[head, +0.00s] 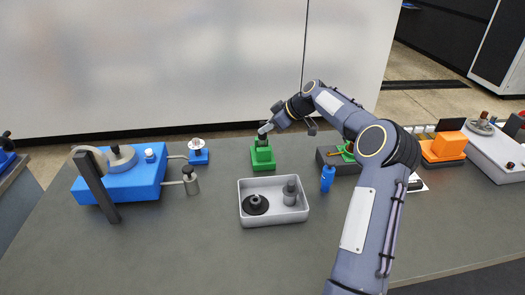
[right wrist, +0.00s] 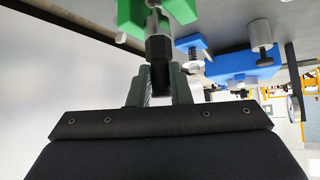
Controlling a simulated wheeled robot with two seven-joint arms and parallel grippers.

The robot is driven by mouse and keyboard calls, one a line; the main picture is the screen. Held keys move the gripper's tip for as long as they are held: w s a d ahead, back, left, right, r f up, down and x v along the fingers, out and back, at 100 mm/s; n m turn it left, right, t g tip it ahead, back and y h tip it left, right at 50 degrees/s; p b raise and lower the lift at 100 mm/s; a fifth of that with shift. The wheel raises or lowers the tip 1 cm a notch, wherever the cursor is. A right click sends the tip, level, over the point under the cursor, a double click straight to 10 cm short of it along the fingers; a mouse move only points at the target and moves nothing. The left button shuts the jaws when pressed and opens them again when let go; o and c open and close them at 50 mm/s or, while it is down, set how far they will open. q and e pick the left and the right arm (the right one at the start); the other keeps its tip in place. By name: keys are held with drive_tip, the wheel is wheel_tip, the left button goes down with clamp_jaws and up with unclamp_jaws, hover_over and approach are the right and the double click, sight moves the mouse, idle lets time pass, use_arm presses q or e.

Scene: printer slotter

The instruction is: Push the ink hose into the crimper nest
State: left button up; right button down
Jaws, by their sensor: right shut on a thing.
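The green crimper nest (head: 263,158) stands on the table behind the grey tray; its green body also shows at the top of the right wrist view (right wrist: 130,14). My right gripper (head: 264,134) is right above the nest. In the right wrist view my right gripper (right wrist: 160,88) is shut on a dark cylindrical piece, which I take for the ink hose (right wrist: 158,48). The far end of the hose meets a silvery part between green sections of the nest. How deep it sits is hidden. My left gripper is not in view.
A grey tray (head: 273,222) in front of the nest holds a black flanged part and a grey cylinder. A blue machine (head: 140,181) and small blue stand (head: 198,157) are left. The front table area is clear.

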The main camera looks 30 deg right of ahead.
drive_tip(key=shift+f+b, duration=1.2)
drive_tip(key=shift+f, duration=0.15)
idle(0.7)
drive_tip(key=c, duration=1.3)
unclamp_jaws()
drive_tip(key=shift+o, duration=0.2)
drive_tip(key=v, duration=0.8)
drive_tip(key=s+a+r+m+g+h, duration=0.1)
drive_tip(key=s+a+r, duration=0.2)
drive_tip(key=s+a, duration=0.35)
drive_tip(key=s+a+r+m+g, duration=0.15)
drive_tip(key=s+a, duration=0.25)
drive_tip(key=a, duration=0.5)
drive_tip(key=s+a+f+m, duration=0.3)
drive_tip(key=s+a, duration=0.3)
drive_tip(key=s, duration=0.6)
drive_tip(key=s+a+f+m+p, duration=0.1)
drive_tip(key=s+a+f+m, duration=0.2)
drive_tip(key=s, duration=0.9)
wheel_tip(320, 180, down, 3)
drive_tip(key=a, duration=0.3)
